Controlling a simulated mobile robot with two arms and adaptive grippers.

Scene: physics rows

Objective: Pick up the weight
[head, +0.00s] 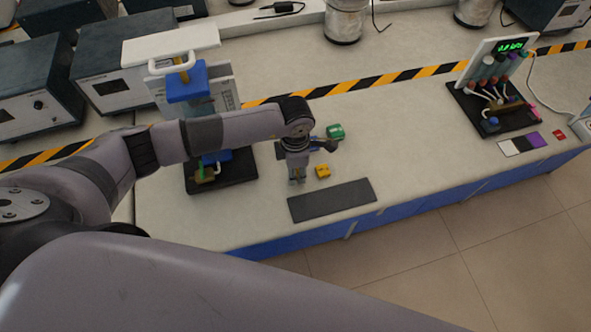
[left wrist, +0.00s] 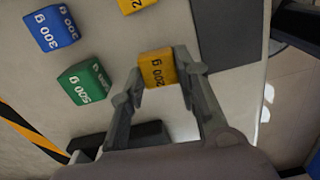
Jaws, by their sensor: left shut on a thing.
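In the left wrist view, my left gripper (left wrist: 158,72) is shut on a yellow weight (left wrist: 157,70) marked 200 g, with one finger on each side. Whether this weight touches the bench cannot be told. A second yellow weight (left wrist: 133,4), a blue 300 g weight (left wrist: 52,28) and a green 500 g weight (left wrist: 87,82) sit apart from it. In the head view my left gripper (head: 297,178) points down at the bench, left of a yellow weight (head: 322,171); the held weight is mostly hidden there. The green weight (head: 335,131) shows behind the wrist. My right gripper is out of view.
A dark mat (head: 333,200) lies near the bench's front edge. A stand with a blue block (head: 187,85) is behind my left arm. A rig with a green display (head: 510,47) stands at right. Striped tape (head: 400,77) crosses the bench.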

